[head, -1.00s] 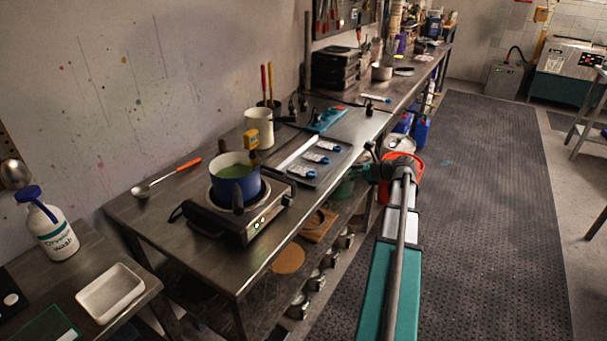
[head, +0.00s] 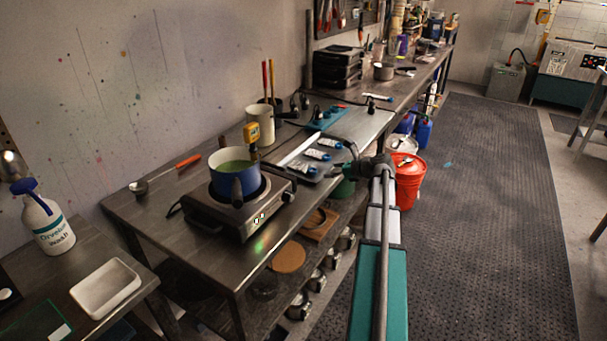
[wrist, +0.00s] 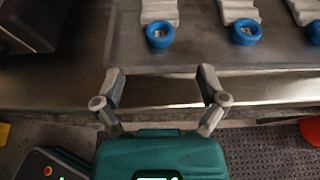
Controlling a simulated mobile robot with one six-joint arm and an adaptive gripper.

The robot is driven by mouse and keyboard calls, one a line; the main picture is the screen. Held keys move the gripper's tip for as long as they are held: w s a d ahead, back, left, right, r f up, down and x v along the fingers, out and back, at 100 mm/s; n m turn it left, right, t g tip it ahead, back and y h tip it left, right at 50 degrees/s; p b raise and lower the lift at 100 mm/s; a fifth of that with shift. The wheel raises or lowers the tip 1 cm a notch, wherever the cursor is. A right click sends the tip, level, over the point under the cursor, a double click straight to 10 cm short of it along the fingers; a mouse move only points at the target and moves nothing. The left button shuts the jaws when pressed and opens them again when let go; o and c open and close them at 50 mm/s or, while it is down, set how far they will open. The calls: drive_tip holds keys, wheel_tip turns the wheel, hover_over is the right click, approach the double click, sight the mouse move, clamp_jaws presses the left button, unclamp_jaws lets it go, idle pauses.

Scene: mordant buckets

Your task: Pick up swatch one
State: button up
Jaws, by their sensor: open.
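Several white swatches with blue ends lie side by side in a shallow grey tray (wrist: 185,57) on the steel bench. In the head view, they are the near swatch (head: 301,167), the middle swatch (head: 317,154) and the far swatch (head: 329,143). The wrist view shows a left swatch (wrist: 160,12), a middle swatch (wrist: 238,12) and a right swatch (wrist: 303,10), cut off by the top edge. I cannot read which is swatch one. My gripper (wrist: 161,84) is open and empty at the tray's near edge, short of the blue ends.
A hot plate (head: 240,207) with a blue pot (head: 235,178) of green liquid stands left of the tray. A white jar (head: 260,126) stands behind. A red bucket (head: 407,185) is on the floor right of the bench.

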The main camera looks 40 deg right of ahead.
sight(316, 171)
drive_tip(key=shift+w+f, duration=0.1)
drive_tip(key=shift+w, duration=0.05)
drive_tip(key=shift+b+x, duration=1)
drive_tip(key=shift+x, duration=1.5)
drive_tip(key=shift+a, duration=0.1)
drive_tip(key=c, duration=1)
